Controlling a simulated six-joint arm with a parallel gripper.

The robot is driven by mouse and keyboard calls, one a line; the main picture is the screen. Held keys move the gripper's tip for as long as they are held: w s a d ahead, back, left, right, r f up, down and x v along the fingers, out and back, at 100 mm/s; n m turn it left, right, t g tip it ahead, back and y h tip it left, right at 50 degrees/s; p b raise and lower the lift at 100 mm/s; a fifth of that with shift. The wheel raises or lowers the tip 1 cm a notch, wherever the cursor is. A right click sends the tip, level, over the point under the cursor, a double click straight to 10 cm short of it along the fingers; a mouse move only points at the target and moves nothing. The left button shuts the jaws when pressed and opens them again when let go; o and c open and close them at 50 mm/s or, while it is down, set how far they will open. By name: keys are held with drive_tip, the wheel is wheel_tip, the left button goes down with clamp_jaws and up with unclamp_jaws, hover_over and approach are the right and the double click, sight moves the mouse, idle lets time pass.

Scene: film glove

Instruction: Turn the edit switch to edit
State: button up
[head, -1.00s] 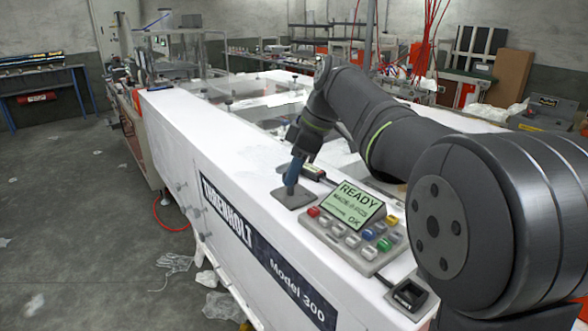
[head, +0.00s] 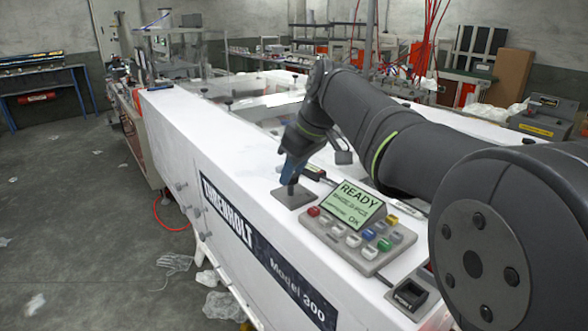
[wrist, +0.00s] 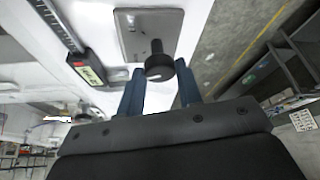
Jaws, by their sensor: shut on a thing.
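The edit switch is a dark round knob on a short stem, standing on a grey square plate (head: 293,198) on top of the white machine. In the wrist view the knob (wrist: 158,67) stands between my two blue fingers, with the plate (wrist: 130,40) beyond it. My gripper (head: 289,176) reaches down at a tilt from the upper right and is shut on the knob. In the head view the fingers hide most of the knob, and only a dark stem (head: 291,190) shows below them. I cannot read any switch marking.
A button panel (head: 355,240) with coloured keys and a display (head: 353,204) reading READY and OK is just right of the switch. A dark bar-shaped device (wrist: 88,68) lies close beside it. The machine's front edge drops to the floor on the left.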

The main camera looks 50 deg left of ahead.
drive_tip(key=m+t, duration=0.1)
drive_tip(key=m, duration=0.3)
drive_tip(key=m+t, duration=0.1)
drive_tip(key=m, duration=0.1)
drive_tip(key=shift+s+t, duration=0.25)
drive_tip(key=shift+t, duration=0.05)
drive_tip(key=m+t, duration=0.1)
drive_tip(key=m, duration=0.2)
drive_tip(key=m+t+h, duration=0.1)
drive_tip(key=m, duration=0.2)
drive_tip(key=shift+s+a+m, duration=0.1)
drive_tip(key=shift+s+m, duration=0.05)
drive_tip(key=shift+m, duration=0.15)
drive_tip(key=o, duration=1)
drive_tip(key=v, duration=1.7)
drive_tip(key=shift+s+r, duration=0.1)
drive_tip(key=shift+r, duration=0.1)
